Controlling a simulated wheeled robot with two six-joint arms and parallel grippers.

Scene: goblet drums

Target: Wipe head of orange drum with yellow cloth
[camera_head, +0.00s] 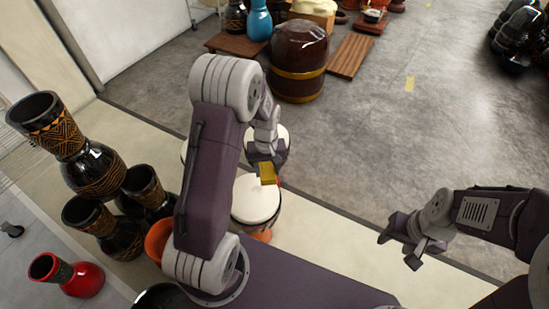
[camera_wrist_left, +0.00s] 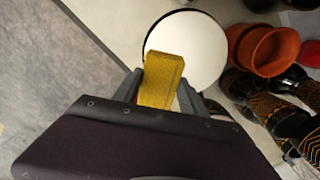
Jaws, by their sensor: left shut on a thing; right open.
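The drum with a round white head (camera_head: 254,201) and an orange lower body (camera_head: 262,236) stands just in front of me. Its white head fills the top middle of the left wrist view (camera_wrist_left: 207,48), where the body is hidden. My left gripper (camera_head: 265,163) is shut on a folded yellow cloth (camera_head: 268,175). The cloth shows between the fingers in the left wrist view (camera_wrist_left: 161,82) and overlaps the near part of the head. I cannot tell whether it touches. My right gripper (camera_head: 399,250) is open and empty, well to the right.
Another white-headed drum (camera_head: 280,146) stands behind, partly hidden by my left arm. A large brown barrel drum (camera_head: 298,60) is farther back. Grey floor at right is open.

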